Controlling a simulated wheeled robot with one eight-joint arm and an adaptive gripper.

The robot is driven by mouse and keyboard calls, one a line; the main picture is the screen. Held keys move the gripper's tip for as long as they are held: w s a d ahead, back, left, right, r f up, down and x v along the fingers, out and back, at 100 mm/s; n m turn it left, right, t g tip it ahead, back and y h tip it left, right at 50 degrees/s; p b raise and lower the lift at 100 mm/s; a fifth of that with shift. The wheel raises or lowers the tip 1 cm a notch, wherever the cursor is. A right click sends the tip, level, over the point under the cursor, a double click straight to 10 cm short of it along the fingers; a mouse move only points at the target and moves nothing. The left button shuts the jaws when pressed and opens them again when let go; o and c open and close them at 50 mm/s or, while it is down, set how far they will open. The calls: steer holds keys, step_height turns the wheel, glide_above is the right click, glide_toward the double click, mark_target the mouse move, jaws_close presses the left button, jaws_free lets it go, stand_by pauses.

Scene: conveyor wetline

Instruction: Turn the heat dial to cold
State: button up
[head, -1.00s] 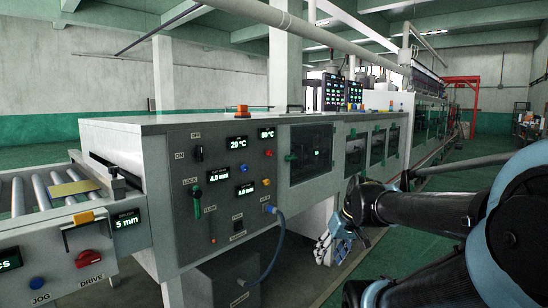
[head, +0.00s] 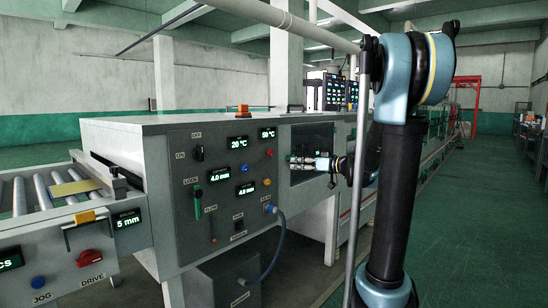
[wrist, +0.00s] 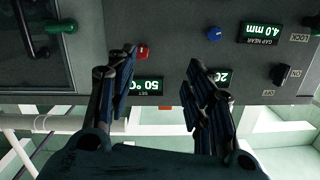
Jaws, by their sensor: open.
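A grey control panel (head: 222,215) carries the dials. A small red knob (head: 269,153) sits below a set-temperature display (head: 267,132); the knob also shows in the wrist view (wrist: 142,51) beside the 50 °C readout (wrist: 147,86). A blue knob (wrist: 213,33) sits near the 4.0 mm readout. No heat label is legible, so I cannot tell for certain which is the heat dial. My gripper (head: 292,163) is to the right of the red knob, pointing left and apart from it. In the wrist view my gripper (wrist: 160,62) is open and empty, its left finger overlapping beside the red knob.
A black on/off switch (head: 197,153) and a green-handled lever (head: 198,192) are on the panel's left. A dark window door (head: 312,143) lies behind my gripper. A blue cable (head: 281,240) hangs from the panel below. The green floor at right is clear.

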steer(key=w+d+r+t, duration=0.1)
steer(key=w+r, duration=0.1)
steer(key=w, duration=0.1)
glide_toward(272, 153)
steer(key=shift+y, duration=0.3)
steer(key=x, duration=0.9)
steer(key=shift+w+f, duration=0.1)
steer(key=shift+f, duration=0.1)
steer(key=c, duration=1.1)
